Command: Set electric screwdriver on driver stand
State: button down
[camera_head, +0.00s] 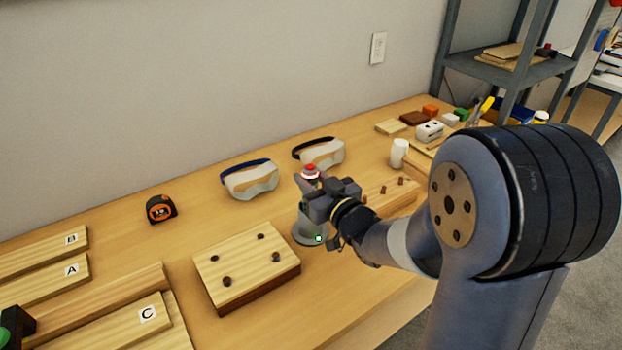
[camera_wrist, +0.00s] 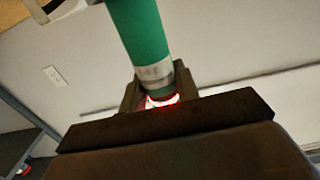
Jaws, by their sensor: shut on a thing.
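The electric screwdriver (camera_wrist: 138,40) shows in the wrist view as a green cylinder with a silver band, a dark section and a glowing red-white ring at the jaws. My gripper (camera_wrist: 160,97) is shut on it. In the head view my gripper (camera_head: 318,192) hides most of the tool; a red-and-white end (camera_head: 310,174) shows above the jaws. The grey driver stand (camera_head: 303,234), with a round base and a small green spot, is directly below my gripper. Whether the screwdriver touches or sits in the stand is hidden.
A wooden block with dark pegs or holes (camera_head: 232,270) lies left of the stand. Two pairs of goggles (camera_head: 250,180) (camera_head: 322,153) are behind it. A tape measure (camera_head: 159,209) and labelled boards (camera_head: 60,285) lie left. A white cup (camera_head: 399,153) and small blocks stand right.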

jog(key=c, duration=1.3)
grip_release()
jog(key=shift+c, duration=0.2)
jog(key=v, duration=1.1)
jog(key=shift+f, duration=0.1)
jog(key=x, duration=0.9)
jog(key=shift+s+d, duration=0.1)
